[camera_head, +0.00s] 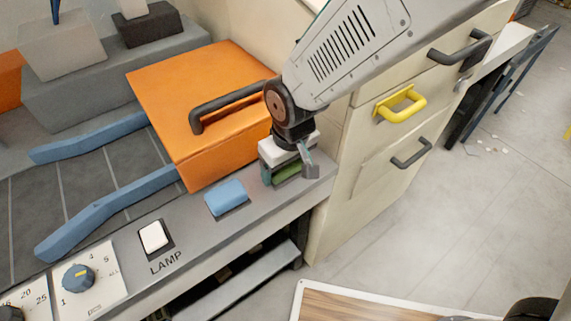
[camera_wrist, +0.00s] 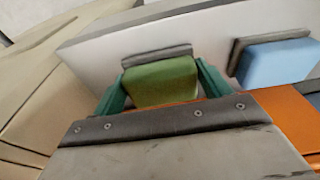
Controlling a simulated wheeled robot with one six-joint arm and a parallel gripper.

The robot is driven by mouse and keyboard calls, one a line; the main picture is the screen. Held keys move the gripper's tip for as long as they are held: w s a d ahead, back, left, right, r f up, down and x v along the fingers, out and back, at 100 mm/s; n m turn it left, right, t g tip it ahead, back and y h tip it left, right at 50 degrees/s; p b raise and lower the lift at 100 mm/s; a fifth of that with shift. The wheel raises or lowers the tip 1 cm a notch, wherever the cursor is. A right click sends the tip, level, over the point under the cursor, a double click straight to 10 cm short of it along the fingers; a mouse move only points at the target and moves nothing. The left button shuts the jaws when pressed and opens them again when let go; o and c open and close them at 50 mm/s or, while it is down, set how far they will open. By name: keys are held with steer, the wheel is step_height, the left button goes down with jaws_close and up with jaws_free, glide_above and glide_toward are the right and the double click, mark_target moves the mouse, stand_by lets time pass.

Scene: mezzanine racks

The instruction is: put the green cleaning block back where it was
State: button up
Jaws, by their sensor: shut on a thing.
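The green cleaning block (camera_head: 288,173) is between the fingers of my gripper (camera_head: 286,176), over the right end of the grey ledge. In the wrist view the green block (camera_wrist: 161,82) fills the space between the two teal fingers of my gripper (camera_wrist: 160,88), which are shut on it. A dark rectangular pad (camera_wrist: 157,55) shows on the ledge just past the block and partly behind it. I cannot tell whether the block touches the ledge or hangs a little above it.
A blue block (camera_head: 226,196) sits on the ledge beside my gripper. An orange box (camera_head: 185,85) with a black handle stands close behind. The lamp switch (camera_head: 153,236) is further left. Drawers with yellow (camera_head: 402,104) and dark handles are on the right.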

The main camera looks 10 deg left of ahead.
mark_target(290, 178)
steer(key=shift+f, duration=0.2)
steer(key=shift+f, duration=0.1)
steer(key=o, duration=1)
steer(key=r, duration=0.4)
steer(key=d+r, duration=0.1)
steer(key=r, duration=0.3)
steer(key=s+r, duration=0.1)
steer(key=r, duration=0.3)
steer(key=shift+s+d, duration=0.1)
steer(key=shift+d, duration=0.1)
